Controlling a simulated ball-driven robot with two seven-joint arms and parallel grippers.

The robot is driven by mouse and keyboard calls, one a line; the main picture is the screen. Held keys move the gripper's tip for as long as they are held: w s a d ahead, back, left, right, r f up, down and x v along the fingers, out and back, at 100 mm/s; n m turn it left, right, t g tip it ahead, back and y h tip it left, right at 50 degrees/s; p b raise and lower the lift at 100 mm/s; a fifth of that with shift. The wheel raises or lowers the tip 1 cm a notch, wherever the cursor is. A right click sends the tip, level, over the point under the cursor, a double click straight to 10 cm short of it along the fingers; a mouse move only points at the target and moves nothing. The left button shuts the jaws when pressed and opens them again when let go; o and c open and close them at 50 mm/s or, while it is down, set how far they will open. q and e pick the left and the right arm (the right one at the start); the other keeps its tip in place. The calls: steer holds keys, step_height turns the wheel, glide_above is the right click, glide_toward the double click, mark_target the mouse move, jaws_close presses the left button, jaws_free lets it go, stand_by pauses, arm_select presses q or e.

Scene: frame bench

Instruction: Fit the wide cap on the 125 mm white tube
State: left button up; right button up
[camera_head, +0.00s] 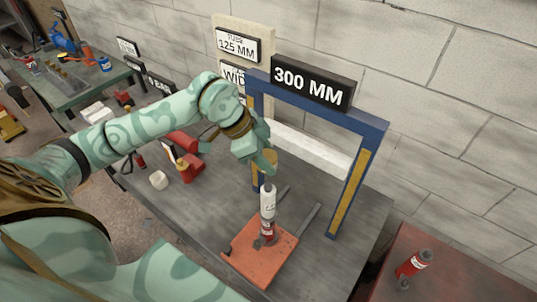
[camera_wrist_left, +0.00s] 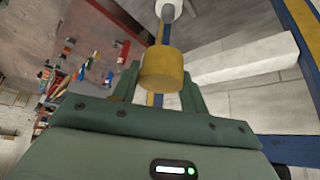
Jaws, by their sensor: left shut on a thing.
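A white tube (camera_head: 267,203) with a red lower part stands upright on an orange board (camera_head: 248,262), under the blue frame. My left gripper (camera_head: 268,160) is above the tube, shut on a yellow cylindrical cap. The cap also shows between the fingers in the left wrist view (camera_wrist_left: 161,70). A grey tip and white body, apparently the tube (camera_wrist_left: 168,8), appear beyond the cap there. A gap seems to separate cap and tube in the head view. I cannot tell how well they line up. My right gripper is not in view.
A blue frame (camera_head: 318,113) with yellow strips and a "300 MM" sign (camera_head: 312,82) stands around the work spot. A "125 MM" sign (camera_head: 238,45) is behind. A red bottle (camera_head: 413,263) lies on the red surface at right.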

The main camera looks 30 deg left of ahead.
mark_target(271, 185)
arm_select(q)
steer(key=shift+w+d+f+b, duration=0.2)
steer(key=shift+f+b, duration=0.1)
steer(key=shift+f, duration=0.1)
steer(key=shift+f+b, duration=0.3)
steer(key=shift+f, duration=0.1)
step_height(271, 185, down, 3)
steer(key=shift+s+a+r+b, duration=0.1)
steer(key=shift+s+r+b, duration=0.05)
steer(key=shift+b, duration=0.75)
steer(key=shift+f+b, duration=0.45)
steer(key=shift+f, duration=0.3)
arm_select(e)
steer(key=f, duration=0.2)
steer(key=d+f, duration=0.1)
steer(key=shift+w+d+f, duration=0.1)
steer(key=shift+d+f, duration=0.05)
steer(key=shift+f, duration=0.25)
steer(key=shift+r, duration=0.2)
arm_select(q)
steer(key=shift+p, duration=0.6)
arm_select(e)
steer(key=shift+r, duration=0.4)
arm_select(q)
steer(key=shift+f+b, duration=1.05)
steer(key=shift+f, duration=0.9)
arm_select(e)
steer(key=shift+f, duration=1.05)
